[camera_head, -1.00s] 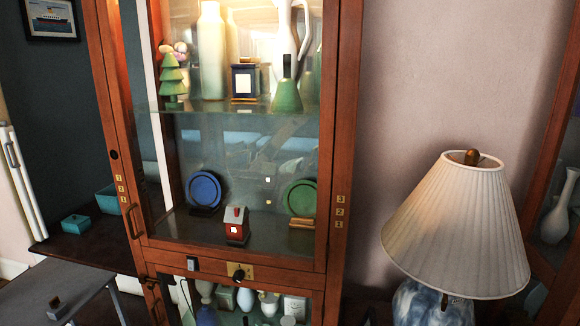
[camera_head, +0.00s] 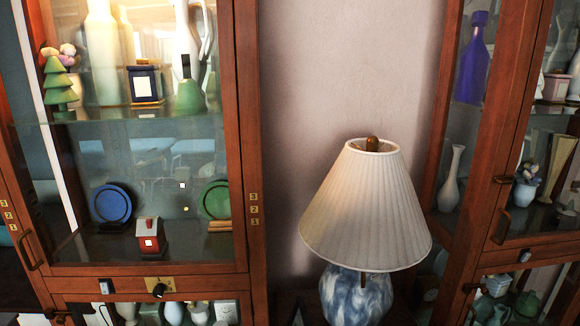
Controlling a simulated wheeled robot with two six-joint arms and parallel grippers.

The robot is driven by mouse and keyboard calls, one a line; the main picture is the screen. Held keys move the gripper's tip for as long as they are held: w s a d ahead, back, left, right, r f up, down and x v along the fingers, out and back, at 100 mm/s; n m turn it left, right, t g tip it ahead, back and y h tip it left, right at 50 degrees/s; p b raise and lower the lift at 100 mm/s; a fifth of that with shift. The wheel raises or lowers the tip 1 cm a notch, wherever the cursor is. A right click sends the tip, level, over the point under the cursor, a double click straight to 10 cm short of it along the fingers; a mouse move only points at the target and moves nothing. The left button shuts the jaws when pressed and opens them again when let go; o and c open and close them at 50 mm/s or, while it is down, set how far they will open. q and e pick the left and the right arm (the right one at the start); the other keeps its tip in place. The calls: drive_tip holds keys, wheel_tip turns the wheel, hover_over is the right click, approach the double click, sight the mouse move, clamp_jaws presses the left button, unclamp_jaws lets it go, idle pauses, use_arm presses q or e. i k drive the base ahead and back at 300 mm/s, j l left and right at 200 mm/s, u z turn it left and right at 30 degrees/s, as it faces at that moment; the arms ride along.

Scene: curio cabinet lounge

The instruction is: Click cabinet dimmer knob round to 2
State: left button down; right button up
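Neither of my grippers is in view.
A table lamp (camera_head: 366,205) with a pleated white shade stands between the left cabinet and a second glass cabinet (camera_head: 497,180) on the right. Glass doors with handles (camera_head: 28,248) flank the space. Vases and ornaments stand behind the glass.

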sight(158, 291)
drive_tip(key=l+u, duration=0.4)
drive_tip(key=i+l+u, duration=0.1)
drive_tip(key=u, duration=0.3)
drive_tip(key=l+u, duration=0.4)
drive_tip(key=k, duration=0.05)
